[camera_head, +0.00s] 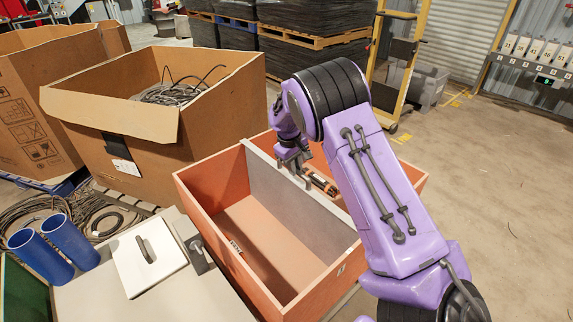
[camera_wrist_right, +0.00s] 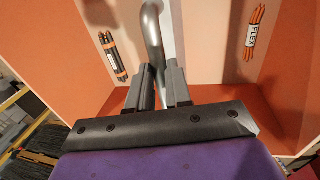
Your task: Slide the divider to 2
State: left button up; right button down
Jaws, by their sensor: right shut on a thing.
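The orange-red crate (camera_head: 225,262) stands in the middle of the head view. A grey upright divider (camera_head: 298,215) splits it lengthwise into two compartments; its pale edge also shows in the wrist view (camera_wrist_right: 179,35). My right gripper (camera_head: 300,172) reaches down to the divider's top edge from above. In the wrist view my right gripper (camera_wrist_right: 160,88) is shut on a bent grey metal handle (camera_wrist_right: 152,35) beside the divider. A small mark (camera_head: 340,270) on the crate's near wall is too small to read. My left gripper is not in view.
An orange-and-black cable bundle (camera_head: 322,183) lies in the right compartment. A cardboard box (camera_head: 110,115) holding grey cables stands behind left. Open floor (camera_head: 500,190) lies to the right.

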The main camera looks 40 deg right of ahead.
jog(key=d+p, duration=0.1)
jog(key=d, duration=0.3)
jog(key=shift+d, duration=0.1)
jog(key=c, duration=1.1)
grip_release()
jog(key=shift+o, duration=0.2)
jog(key=shift+a, duration=0.2)
notch_tip(320, 180, up, 10)
jog(key=a, duration=0.2)
jog(key=shift+r+b, duration=0.2)
jog(key=shift+b, duration=0.2)
